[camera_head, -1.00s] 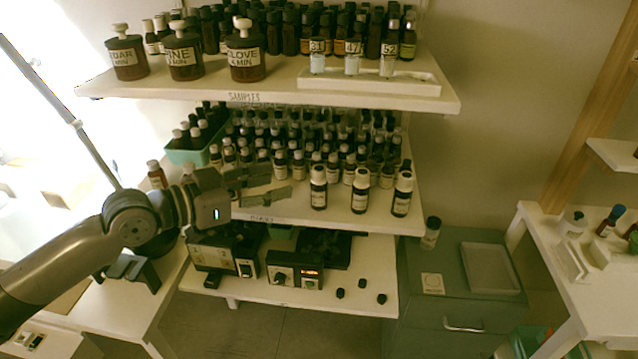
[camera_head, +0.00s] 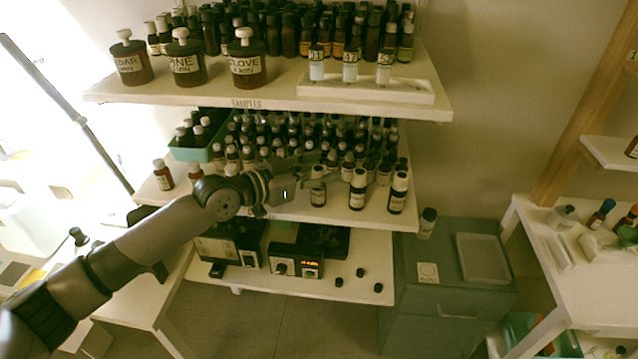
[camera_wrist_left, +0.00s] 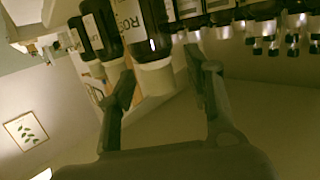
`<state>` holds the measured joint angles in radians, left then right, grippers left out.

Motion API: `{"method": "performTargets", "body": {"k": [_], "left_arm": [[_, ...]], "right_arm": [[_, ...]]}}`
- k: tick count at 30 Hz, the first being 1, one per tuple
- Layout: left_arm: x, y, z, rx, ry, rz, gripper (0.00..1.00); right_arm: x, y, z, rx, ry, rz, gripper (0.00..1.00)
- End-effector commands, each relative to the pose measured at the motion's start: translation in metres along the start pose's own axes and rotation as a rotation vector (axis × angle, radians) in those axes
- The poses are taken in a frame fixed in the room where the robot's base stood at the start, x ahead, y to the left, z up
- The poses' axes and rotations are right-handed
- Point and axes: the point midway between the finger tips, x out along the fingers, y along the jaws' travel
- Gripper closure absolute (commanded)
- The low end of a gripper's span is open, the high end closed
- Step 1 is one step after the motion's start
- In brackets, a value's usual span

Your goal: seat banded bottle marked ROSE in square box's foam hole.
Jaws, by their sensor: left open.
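The bottle marked ROSE is dark with a white label and white cap; in the left wrist view (camera_wrist_left: 130,25) its label reads "ROS", upside down, partly cut off. In the head view it appears to be the leftmost of three front bottles (camera_head: 318,190) on the middle shelf, its label too small to read. My left gripper (camera_head: 312,172) is open at that bottle. In the left wrist view the open fingers (camera_wrist_left: 165,85) are around the line to its cap; contact cannot be told. A band is not clear. I cannot make out the square box or its foam hole. My right gripper is not in view.
Two similar bottles (camera_head: 358,190) (camera_head: 398,193) stand close on the right. Dense rows of small bottles (camera_head: 260,130) fill the shelf behind. The upper shelf (camera_head: 270,98) overhangs. A grey cabinet (camera_head: 450,285) and a white table (camera_head: 540,225) stand at right.

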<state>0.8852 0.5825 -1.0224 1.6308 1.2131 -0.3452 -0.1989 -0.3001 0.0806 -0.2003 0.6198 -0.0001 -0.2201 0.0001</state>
Motion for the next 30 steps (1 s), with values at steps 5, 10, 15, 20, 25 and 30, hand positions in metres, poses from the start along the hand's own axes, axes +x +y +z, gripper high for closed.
{"method": "performTargets", "body": {"k": [5,10,15,20,25,30], "left_arm": [[0.0004,-0.0002,0.0005,0.0,0.0,0.0,0.53],[0.0002,-0.0003,0.0005,0.0,0.0,-0.001,0.62],[0.0,-0.0003,0.0005,0.0,0.0,-0.001,0.74],[0.0,-0.0004,0.0005,0.0,0.0,-0.001,0.84],[0.0,-0.0003,0.0008,-0.001,0.0,-0.001,0.96],[0.0,-0.0001,0.0014,-0.001,-0.002,0.0,1.0]], "right_arm": [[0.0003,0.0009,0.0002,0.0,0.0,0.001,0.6],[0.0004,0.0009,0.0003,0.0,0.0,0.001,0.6],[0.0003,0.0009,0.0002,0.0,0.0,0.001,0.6],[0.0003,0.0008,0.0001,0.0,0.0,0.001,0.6],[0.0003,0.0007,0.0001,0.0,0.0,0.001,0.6],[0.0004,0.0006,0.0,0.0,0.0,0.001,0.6]]}}
